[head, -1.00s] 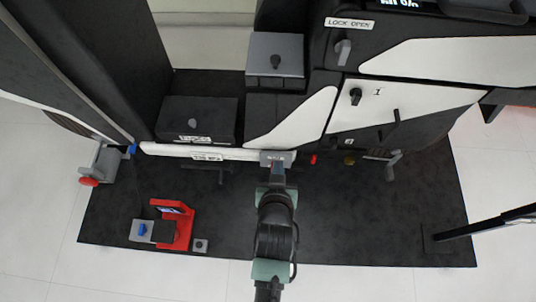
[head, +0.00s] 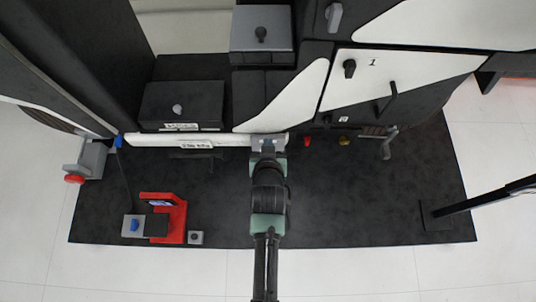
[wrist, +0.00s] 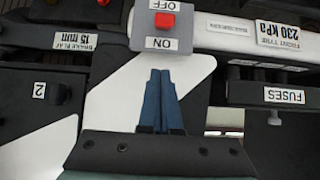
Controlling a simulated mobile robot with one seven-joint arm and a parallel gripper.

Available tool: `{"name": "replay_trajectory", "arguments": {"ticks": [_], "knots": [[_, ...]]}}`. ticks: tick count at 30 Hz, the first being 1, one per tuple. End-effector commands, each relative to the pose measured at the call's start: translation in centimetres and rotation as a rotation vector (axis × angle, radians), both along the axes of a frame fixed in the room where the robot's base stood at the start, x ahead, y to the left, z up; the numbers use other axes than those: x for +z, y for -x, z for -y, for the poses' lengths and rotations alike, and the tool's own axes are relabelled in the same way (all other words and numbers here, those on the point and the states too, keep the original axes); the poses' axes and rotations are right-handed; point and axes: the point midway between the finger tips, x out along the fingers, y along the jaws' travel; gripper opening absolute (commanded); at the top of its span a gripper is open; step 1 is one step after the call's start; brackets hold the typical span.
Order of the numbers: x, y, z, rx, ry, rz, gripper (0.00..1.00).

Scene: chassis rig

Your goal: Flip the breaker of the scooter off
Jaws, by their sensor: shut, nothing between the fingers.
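The breaker is a small red switch (wrist: 167,21) between upside-down OFF and ON labels, on a grey housing at the top of the wrist view. ON is on the side nearer my gripper. I cannot tell which way the switch is set. My gripper (wrist: 161,72) is shut and empty, its blue fingertips just below the ON label in that picture. Whether they touch anything is unclear. In the head view my gripper (head: 268,145) is at the white bar of the dark scooter chassis (head: 262,78) and hides the switch.
A fuse box (head: 183,105) with a knob is left of my gripper. A red part (head: 306,141) and a yellow part (head: 344,140) are to its right. A red and grey device (head: 172,215) lies on the dark mat (head: 350,215), which has bare room at right.

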Motion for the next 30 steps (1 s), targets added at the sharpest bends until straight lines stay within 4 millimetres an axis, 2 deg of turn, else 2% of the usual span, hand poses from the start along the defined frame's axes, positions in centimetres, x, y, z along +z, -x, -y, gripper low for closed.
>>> {"name": "replay_trajectory", "arguments": {"ticks": [1, 3, 6, 10, 30], "knots": [[-1.2, -1.0, 0.0, 0.001, 0.001, 0.001, 0.0], [-1.9, -2.1, 0.0, 0.001, 0.002, 0.001, 0.0], [-3.5, -1.0, 0.0, 0.001, -0.001, -0.005, 0.0], [-4.6, -0.4, 0.0, 0.0, 0.0, -0.001, 0.0], [-5.5, 0.0, -0.1, 0.001, 0.0, 0.02, 0.0]]}}
